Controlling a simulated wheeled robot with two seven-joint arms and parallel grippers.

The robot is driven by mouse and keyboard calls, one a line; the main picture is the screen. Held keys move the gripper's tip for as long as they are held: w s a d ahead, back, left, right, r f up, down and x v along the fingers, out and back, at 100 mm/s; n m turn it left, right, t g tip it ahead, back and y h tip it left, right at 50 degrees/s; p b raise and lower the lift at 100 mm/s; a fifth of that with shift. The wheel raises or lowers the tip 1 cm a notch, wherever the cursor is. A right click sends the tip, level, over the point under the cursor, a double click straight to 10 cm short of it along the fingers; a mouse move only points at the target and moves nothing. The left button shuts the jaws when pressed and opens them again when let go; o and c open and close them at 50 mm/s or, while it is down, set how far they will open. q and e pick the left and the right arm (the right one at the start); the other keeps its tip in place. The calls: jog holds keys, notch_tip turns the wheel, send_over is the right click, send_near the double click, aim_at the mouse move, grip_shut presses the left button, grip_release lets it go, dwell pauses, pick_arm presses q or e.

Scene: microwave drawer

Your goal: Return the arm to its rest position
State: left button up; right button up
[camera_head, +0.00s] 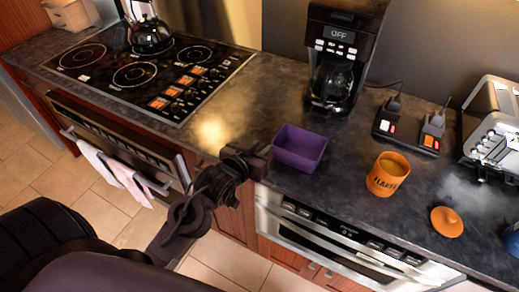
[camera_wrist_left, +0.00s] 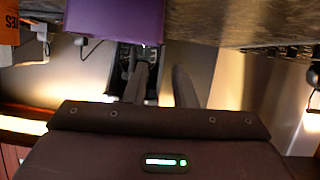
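My left arm comes in from the lower left in the head view. Its gripper (camera_head: 258,158) is just left of a purple open box (camera_head: 300,147) at the counter's front edge. I cannot tell whether they touch. In the left wrist view the two fingers (camera_wrist_left: 164,85) stand apart with nothing between them. That view looks upside down, and the purple box (camera_wrist_left: 114,20) shows at its top, beside the fingers. My right gripper is in neither view.
A stove (camera_head: 150,72) with a kettle (camera_head: 150,33) is at the left. A coffee maker (camera_head: 340,55), orange flakes canister (camera_head: 387,175), orange lid (camera_head: 447,222) and toaster (camera_head: 492,125) stand on the counter (camera_head: 245,110). The microwave drawer (camera_head: 340,245) is below the counter and looks shut.

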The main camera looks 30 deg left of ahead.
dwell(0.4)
pick_arm(q)
jog(key=s+d+f+m+g, duration=0.1)
jog(key=s+f+g, duration=0.2)
jog(key=s+g, duration=0.35)
jog(key=s+d+f+m+g, duration=0.1)
jog(key=s+f+g, duration=0.15)
jog(key=s, duration=0.75)
jog(key=s+f+g+b, duration=0.2)
jog(key=s+f, duration=0.1)
jog(key=f, duration=3)
jog(key=s+a+f+g, duration=0.1)
jog(key=s+a+f, duration=0.2)
jog(key=s+f, duration=1.4)
jog(key=shift+s+f+y, duration=0.35)
jog(key=shift+s+y, duration=0.05)
jog(key=shift+s, duration=0.5)
